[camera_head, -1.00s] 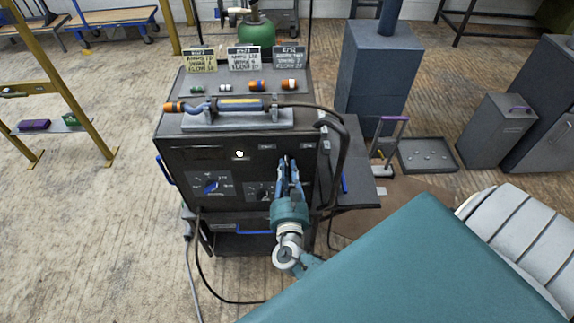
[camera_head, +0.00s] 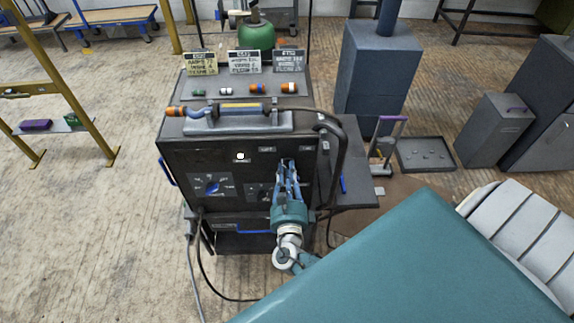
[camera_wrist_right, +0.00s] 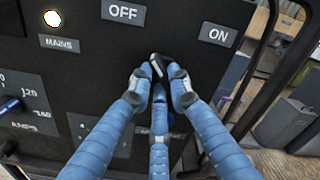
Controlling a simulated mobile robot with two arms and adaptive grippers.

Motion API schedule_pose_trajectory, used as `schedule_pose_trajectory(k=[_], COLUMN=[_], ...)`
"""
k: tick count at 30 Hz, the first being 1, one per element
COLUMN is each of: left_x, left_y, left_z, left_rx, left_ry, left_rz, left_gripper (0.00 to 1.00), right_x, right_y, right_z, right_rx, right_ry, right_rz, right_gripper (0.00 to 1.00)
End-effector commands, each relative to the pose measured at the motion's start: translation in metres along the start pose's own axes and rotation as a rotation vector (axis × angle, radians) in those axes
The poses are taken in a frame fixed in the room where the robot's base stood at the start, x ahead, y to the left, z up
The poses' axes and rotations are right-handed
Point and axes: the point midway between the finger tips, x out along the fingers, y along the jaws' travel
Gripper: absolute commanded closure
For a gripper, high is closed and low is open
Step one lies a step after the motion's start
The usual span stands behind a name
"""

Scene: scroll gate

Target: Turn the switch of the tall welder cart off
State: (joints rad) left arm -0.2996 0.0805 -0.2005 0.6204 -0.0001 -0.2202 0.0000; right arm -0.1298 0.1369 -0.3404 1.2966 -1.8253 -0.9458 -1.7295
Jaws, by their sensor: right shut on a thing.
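The tall welder cart (camera_head: 180,150) stands in front of me, its dark front panel facing me. In the right wrist view, the panel carries an OFF label (camera_wrist_right: 123,12) at upper left and an ON label (camera_wrist_right: 217,34) at upper right. The switch lever (camera_wrist_right: 156,68) shows as a small dark tip between the fingertips, leaning slightly towards OFF; its base is hidden. My right gripper (camera_head: 287,166) is shut on the lever, and its blue fingers also show in the wrist view (camera_wrist_right: 159,82). The lamp (camera_wrist_right: 52,18) above the MAINS label is lit white. My left gripper is not in view.
A blue dial (camera_head: 212,187) sits left on the panel. A torch (camera_head: 225,108) lies on the cart top, with a black cable looping down the right side. A side shelf (camera_head: 355,190) juts out right.

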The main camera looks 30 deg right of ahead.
Motion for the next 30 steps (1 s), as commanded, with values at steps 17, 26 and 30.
schedule_pose_trajectory(k=[17, 26, 30], left_x=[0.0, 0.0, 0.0], left_y=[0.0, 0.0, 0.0], left_z=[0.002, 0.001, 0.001], left_rx=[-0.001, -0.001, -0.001], left_ry=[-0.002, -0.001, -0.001], left_rz=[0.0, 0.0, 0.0], left_gripper=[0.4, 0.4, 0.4], right_x=[0.0, -0.037, -0.068], right_y=[0.0, 0.001, 0.002], right_z=[0.0, -0.002, -0.001], right_rx=[-0.001, -0.001, -0.001], right_ry=[0.0, 0.002, 0.002], right_rz=[0.001, 0.005, 0.005], right_gripper=[0.63, 0.63, 0.63])
